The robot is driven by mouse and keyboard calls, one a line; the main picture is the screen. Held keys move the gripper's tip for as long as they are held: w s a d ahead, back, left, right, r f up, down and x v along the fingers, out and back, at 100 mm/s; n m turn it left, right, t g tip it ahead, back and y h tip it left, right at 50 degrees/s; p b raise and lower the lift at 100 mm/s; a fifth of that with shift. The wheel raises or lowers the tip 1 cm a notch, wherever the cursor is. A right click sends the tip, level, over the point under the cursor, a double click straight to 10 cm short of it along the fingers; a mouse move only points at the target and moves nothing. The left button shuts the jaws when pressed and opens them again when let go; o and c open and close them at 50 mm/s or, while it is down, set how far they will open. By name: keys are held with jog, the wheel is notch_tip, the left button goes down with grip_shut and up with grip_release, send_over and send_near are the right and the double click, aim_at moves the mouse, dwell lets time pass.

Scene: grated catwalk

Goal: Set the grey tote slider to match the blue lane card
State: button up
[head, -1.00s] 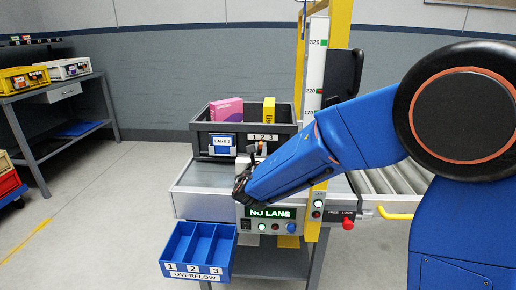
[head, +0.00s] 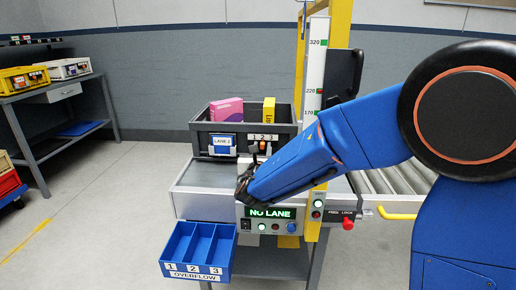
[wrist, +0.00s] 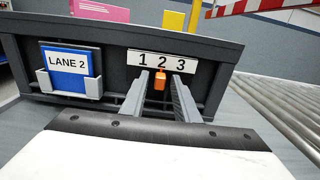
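The grey tote (head: 203,128) stands on the conveyor end, with the blue lane card (head: 222,144) reading LANE 2 on its front. The card (wrist: 69,69) also shows at left in the wrist view. The orange slider knob (wrist: 159,80) sits on the tote front and appears below the 2 of the 1 2 3 label (wrist: 161,61). My gripper (wrist: 160,76) is open, its two fingers on either side of the knob with gaps visible at both sides. In the head view my forearm hides much of the gripper.
A control panel (head: 270,226) shows NO LANE below my gripper. A blue overflow bin (head: 198,246) hangs at front left. A yellow post with a height scale (head: 316,70) stands right of the tote, and rollers (head: 395,182) run right. Pink and yellow boxes lie in the tote.

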jog(key=shift+s, duration=0.1)
jog(key=shift+s+a, duration=0.15)
jog(key=shift+s, duration=3.25)
